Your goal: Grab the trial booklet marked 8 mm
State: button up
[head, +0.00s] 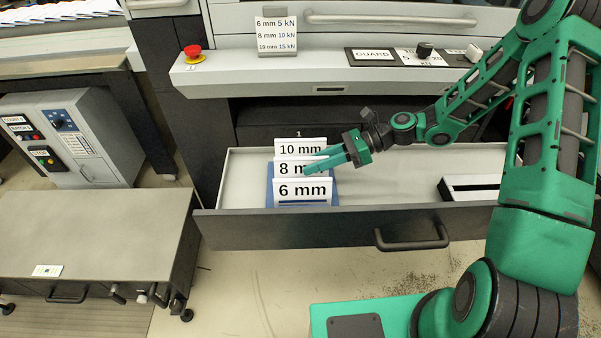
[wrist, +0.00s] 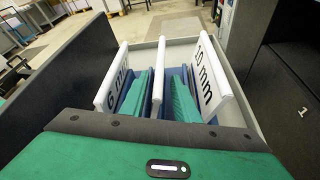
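Three upright white booklets stand in a blue holder (head: 271,188) in the open drawer. The 8 mm booklet (head: 284,168) is the middle one, between the 10 mm booklet (head: 300,149) behind and the 6 mm booklet (head: 303,190) in front. My gripper (head: 312,162) reaches in from the right, and its green fingers partly cover the 8 mm label. In the wrist view the fingers lie on both sides of the middle booklet (wrist: 158,75), with narrow gaps visible beside it. My gripper is open, and the middle booklet's face is hidden there.
The drawer's front wall (head: 330,224) and handle (head: 412,238) are in front. A black-and-white box (head: 470,188) lies in the drawer's right part; the drawer floor between is bare. The machine ledge with a red button (head: 193,52) overhangs behind. A low cart (head: 95,235) stands left.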

aim_at(302, 174)
jog(key=shift+x, duration=1.9)
jog(key=shift+s+f, duration=0.1)
jog(key=shift+s, duration=0.05)
grip_shut()
